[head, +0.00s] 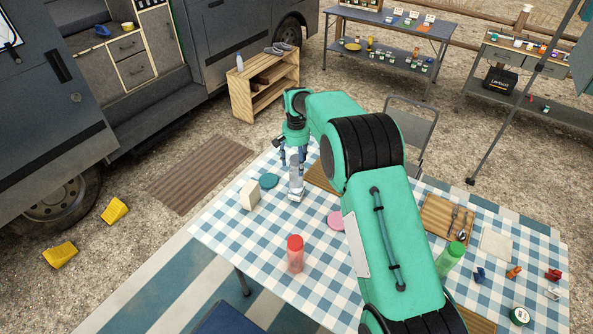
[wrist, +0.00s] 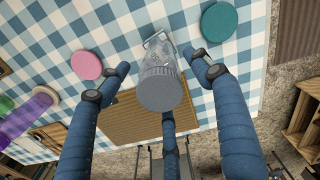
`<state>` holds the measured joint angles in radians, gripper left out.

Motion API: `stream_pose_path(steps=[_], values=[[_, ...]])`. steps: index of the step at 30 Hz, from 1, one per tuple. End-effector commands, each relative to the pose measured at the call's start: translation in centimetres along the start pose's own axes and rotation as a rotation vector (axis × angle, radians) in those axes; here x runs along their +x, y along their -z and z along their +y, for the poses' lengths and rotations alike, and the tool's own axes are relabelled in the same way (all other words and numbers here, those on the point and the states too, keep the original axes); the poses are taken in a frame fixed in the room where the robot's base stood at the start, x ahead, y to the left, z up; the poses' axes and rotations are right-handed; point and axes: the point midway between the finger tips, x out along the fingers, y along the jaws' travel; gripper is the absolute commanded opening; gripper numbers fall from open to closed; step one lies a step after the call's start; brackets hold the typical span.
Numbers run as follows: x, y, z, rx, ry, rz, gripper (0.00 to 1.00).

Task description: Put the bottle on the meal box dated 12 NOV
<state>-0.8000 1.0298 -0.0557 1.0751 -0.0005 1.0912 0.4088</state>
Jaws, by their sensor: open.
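A clear bottle with a grey cap (head: 296,180) stands upright on the checked table. In the wrist view the grey-capped bottle (wrist: 160,88) is between my spread fingers. My gripper (head: 291,158) is open, pointing down at the bottle's top; it also shows in the wrist view (wrist: 163,90). I cannot tell whether any finger touches the bottle. A cream box (head: 250,194) stands left of the bottle, with no readable date. A teal disc (head: 268,181) and a pink disc (head: 336,220) lie on the table. No 12 NOV label is legible in either view.
A red bottle (head: 295,255) stands near the front edge. A green bottle (head: 451,257) stands right of my arm. A wooden board (head: 439,218) holds cutlery. My arm hides the table's middle. A wooden shelf unit (head: 250,98) stands beyond the table.

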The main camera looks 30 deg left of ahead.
Motion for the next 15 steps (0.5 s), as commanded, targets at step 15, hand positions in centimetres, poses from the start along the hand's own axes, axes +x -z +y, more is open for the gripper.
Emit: stream_pose_path(steps=[15], values=[[-1.63,-0.03,0.02,0.0,0.0,-0.001,0.65]])
